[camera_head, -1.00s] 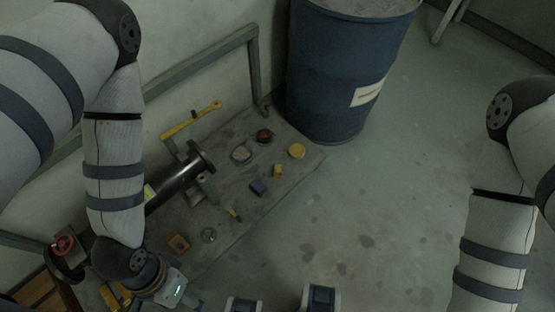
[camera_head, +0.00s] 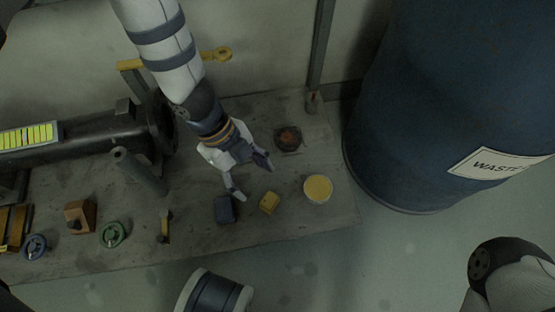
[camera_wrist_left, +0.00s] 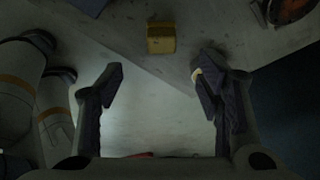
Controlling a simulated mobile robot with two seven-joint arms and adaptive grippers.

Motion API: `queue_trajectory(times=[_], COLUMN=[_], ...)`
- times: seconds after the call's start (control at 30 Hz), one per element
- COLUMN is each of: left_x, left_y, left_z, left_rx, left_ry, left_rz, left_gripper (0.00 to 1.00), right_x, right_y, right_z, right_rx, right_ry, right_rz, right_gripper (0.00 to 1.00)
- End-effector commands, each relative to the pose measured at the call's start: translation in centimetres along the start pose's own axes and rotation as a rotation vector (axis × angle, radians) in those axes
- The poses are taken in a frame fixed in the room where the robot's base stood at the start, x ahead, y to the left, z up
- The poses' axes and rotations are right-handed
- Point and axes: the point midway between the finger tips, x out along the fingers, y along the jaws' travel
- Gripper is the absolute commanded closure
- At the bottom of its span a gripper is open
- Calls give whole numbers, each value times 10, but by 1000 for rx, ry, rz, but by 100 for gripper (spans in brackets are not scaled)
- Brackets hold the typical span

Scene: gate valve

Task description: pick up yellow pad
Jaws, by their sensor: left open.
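A small yellow block-like pad (camera_head: 269,203) lies on the grey bench top (camera_head: 275,228). A flat round yellow disc (camera_head: 318,188) lies to its right. My left gripper (camera_head: 254,181) is open above the bench, its fingers spread just up and left of the yellow block in the head view. In the left wrist view the yellow block (camera_wrist_left: 161,38) shows beyond the open fingertips (camera_wrist_left: 160,75), with nothing between the fingers. A pale yellow patch shows partly behind the right-hand finger there. My right gripper is not in view.
A dark blue block (camera_head: 226,210) sits close left of the yellow block. A dark round part with a red centre (camera_head: 288,138) lies behind. A black flanged pipe (camera_head: 100,140) is at left, with green (camera_head: 112,234) and blue handwheels (camera_head: 35,246). A blue barrel (camera_head: 430,120) stands right.

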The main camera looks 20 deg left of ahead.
Motion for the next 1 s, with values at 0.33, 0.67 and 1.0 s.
queue_trajectory(times=[0.33,0.67,1.0], left_x=[63,109,108], left_y=[1,-4,-4], left_z=[-1,-3,-3], left_rx=[-4,-6,-7], left_ry=[2,3,2], left_rz=[5,4,4], left_gripper=[40,40,79], right_x=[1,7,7], right_y=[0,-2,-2], right_z=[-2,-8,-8], right_rx=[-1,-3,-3], right_ry=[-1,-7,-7], right_rz=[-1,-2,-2], right_gripper=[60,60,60])
